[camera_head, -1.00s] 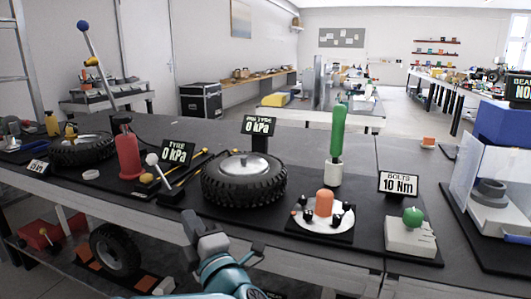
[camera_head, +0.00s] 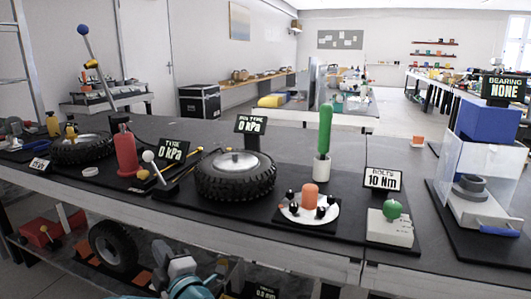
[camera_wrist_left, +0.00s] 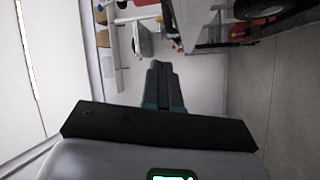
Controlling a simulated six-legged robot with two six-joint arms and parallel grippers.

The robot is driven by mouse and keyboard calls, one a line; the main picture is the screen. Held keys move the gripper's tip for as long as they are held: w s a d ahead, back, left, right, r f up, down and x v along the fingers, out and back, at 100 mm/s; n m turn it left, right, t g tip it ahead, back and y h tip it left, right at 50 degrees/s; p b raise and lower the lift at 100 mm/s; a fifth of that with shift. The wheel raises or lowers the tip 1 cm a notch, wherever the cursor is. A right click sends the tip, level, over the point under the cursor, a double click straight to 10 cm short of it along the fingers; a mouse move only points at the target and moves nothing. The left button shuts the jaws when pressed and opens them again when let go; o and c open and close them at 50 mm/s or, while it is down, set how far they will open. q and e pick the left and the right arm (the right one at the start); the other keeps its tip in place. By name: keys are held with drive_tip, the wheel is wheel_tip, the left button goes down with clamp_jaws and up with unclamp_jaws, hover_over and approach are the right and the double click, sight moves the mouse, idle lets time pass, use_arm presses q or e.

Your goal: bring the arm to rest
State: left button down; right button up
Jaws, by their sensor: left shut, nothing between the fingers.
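My left gripper (camera_head: 178,266) is low in the head view, in front of the workbench's front edge and below its top. It is grey on a teal arm. In the left wrist view its two fingers (camera_wrist_left: 160,68) lie together, shut with nothing between them. The wrist view is turned sideways, with pale floor and wall beyond the fingertips. No object touches the fingers there. My right gripper is in neither view.
The dark workbench (camera_head: 330,152) carries a tyre (camera_head: 238,187), a red bottle (camera_head: 125,152), a green-handled tool (camera_head: 324,130), a bolt plate (camera_head: 290,218) and a bearing press (camera_head: 490,190). A lower shelf holds a small wheel (camera_head: 113,244) and a red box (camera_head: 52,232).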

use_arm(q)
drive_tip(key=s+a+f+m+g+h, duration=0.1)
drive_tip(key=s+f+m+h, duration=0.15)
drive_tip(key=f, duration=0.65)
drive_tip(key=s+a+f+m+g+h, duration=0.1)
drive_tip(key=f+m+h, duration=0.2)
drive_tip(key=f, duration=0.6)
drive_tip(key=s+f+m+g+h, duration=0.1)
drive_tip(key=s+f+m+h, duration=0.15)
drive_tip(key=f, duration=0.65)
drive_tip(key=s+d+f+m+g+h, duration=0.5)
drive_tip(key=s+d+f+m, duration=0.1)
drive_tip(key=s+f, duration=0.6)
drive_tip(key=s+d+f+m+g+h, duration=0.2)
drive_tip(key=s+d+m+g+h, duration=0.35)
drive_tip(key=s, duration=0.85)
wheel_tip(320, 180, up, 29)
drive_tip(key=d+y+p, duration=0.1)
drive_tip(key=p, duration=2.7)
drive_tip(key=shift+w+d+m+g+y+p, duration=0.2)
drive_tip(key=shift+d+m+g+y+p, duration=0.15)
drive_tip(key=shift+g+p, duration=0.1)
drive_tip(key=shift+f, duration=0.1)
